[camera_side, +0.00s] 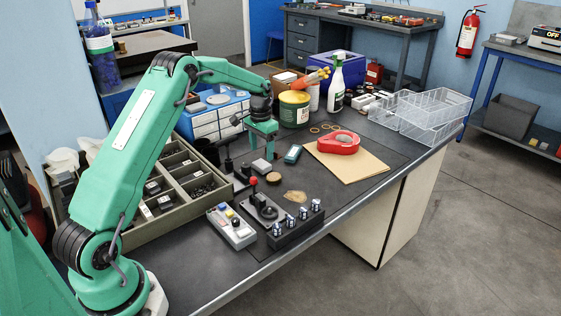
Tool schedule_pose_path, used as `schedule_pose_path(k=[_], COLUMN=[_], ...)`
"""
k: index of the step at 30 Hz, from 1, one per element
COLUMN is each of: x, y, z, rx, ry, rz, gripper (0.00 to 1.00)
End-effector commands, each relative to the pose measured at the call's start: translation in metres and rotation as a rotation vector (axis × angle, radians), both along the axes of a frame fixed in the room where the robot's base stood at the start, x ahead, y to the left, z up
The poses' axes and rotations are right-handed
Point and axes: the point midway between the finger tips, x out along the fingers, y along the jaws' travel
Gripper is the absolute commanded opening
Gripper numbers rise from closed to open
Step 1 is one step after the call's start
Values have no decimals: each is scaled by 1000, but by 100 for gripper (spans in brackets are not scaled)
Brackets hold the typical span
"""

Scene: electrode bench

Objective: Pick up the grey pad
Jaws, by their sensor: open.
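A small grey pad (261,166) lies flat on the dark bench top, near the middle of the picture. My gripper (262,150) points down just above and behind it, with its green fingers apart. The gripper is open and holds nothing that I can see. From this angle I cannot tell the exact gap between the fingertips and the pad.
A teal-edged block (293,154) lies right of the pad. A joystick (265,207), a button box (231,226) and a knob block (295,227) stand in front. A compartment tray (128,236) is left; a red tape dispenser (338,143) sits on a tan board (347,168).

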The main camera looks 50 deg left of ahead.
Motion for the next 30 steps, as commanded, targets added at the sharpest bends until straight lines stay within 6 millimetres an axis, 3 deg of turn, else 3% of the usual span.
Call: schedule_pose_path(k=[7, 19, 30], x=[0, -2, -1], y=[0, 2, 2], z=[-9, -49, -52], rx=[0, -1, 0], ry=[1, 2, 0], rz=[0, 0, 0], gripper=[64, 64, 64])
